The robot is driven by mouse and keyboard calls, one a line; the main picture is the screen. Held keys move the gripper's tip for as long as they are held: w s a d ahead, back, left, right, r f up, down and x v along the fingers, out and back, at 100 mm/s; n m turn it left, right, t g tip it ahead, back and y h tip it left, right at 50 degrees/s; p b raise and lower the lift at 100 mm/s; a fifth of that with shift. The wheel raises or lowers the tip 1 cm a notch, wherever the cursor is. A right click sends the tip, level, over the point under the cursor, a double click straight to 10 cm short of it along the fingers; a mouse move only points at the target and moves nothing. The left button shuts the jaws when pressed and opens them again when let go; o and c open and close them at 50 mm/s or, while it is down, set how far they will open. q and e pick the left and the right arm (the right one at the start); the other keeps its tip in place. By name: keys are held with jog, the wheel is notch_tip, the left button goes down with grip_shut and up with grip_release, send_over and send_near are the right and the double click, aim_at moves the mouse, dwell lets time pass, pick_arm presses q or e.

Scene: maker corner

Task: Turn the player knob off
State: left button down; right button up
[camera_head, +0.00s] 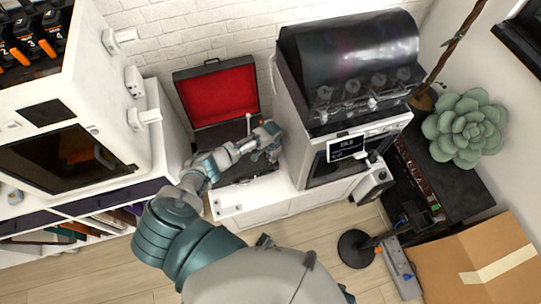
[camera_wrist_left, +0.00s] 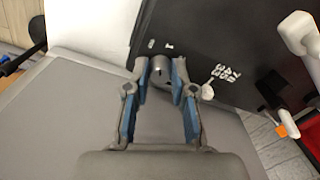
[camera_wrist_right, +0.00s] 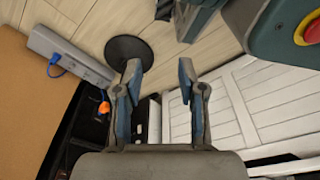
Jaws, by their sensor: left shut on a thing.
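The suitcase record player (camera_head: 240,168) is dark, with its red-lined lid (camera_head: 218,95) standing open against the brick wall. My left gripper (camera_head: 268,143) reaches over the player's right side. In the left wrist view, the left gripper (camera_wrist_left: 163,68) is shut on a small dark round knob (camera_wrist_left: 161,72) on the player's black top (camera_wrist_left: 215,48), with a blue-padded finger on each side. White markings lie beside the knob, but I cannot read its setting. In the right wrist view, my right gripper (camera_wrist_right: 160,90) is open and empty, away from the player.
A white tonearm (camera_wrist_left: 298,34) stands on the player near my left gripper. A machine with a dark hood (camera_head: 350,60) and a lit screen stands close on the right. A white enclosure (camera_head: 90,95) stands on the left. A cardboard box (camera_head: 480,265) and power strip (camera_head: 398,265) lie lower right.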

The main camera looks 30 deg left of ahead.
pick_arm(q)
jog(key=n+p, duration=0.2)
jog(key=n, duration=0.2)
jog(key=shift+r+p, duration=0.1)
jog(key=shift+p, duration=0.2)
jog(key=shift+n, duration=0.4)
pick_arm(e)
jog(key=s+d+f, duration=0.1)
jog(key=s+f, duration=0.3)
jog(key=s, duration=0.4)
jog(key=shift+d+f, duration=0.25)
jog(key=shift+f, duration=0.1)
pick_arm(q)
jog(key=c, duration=1)
grip_release()
pick_arm(e)
jog(key=shift+s, duration=0.1)
pick_arm(q)
notch_tip(320, 180, up, 12)
jog(key=shift+w+f, duration=0.1)
jog(key=shift+f, duration=0.05)
